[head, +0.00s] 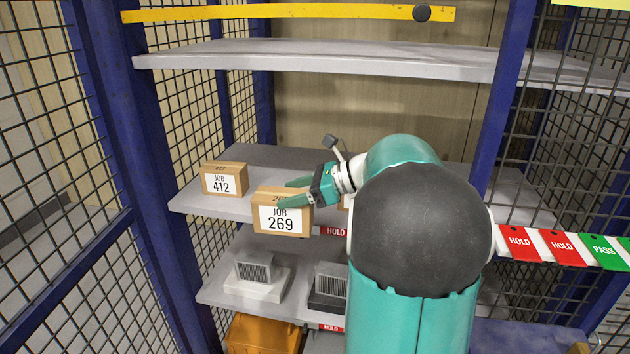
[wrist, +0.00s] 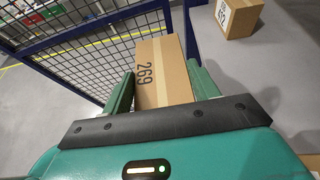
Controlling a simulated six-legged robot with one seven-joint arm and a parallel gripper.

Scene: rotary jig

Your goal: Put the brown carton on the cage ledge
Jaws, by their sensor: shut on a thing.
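A brown carton (head: 267,196) with a white "JOB 269" label is held in my gripper (head: 292,196). In the wrist view the carton (wrist: 164,72) sits between the two green fingers (wrist: 160,88), which are shut on its sides. In the head view it overlaps the front edge of the middle grey shelf (head: 190,203) of the cage. I cannot tell whether it touches the shelf. A second brown carton (head: 224,167), labelled "JOB 412", stands on that shelf to the left. A carton also shows at the top right of the wrist view (wrist: 237,20).
An upper shelf (head: 320,58) spans the cage, with a yellow bar (head: 290,12) above. A lower shelf (head: 225,290) holds grey devices (head: 254,272). An orange bin (head: 262,335) is below. Blue posts (head: 125,130) and mesh flank the opening. HOLD and PASS tags (head: 560,246) hang at right.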

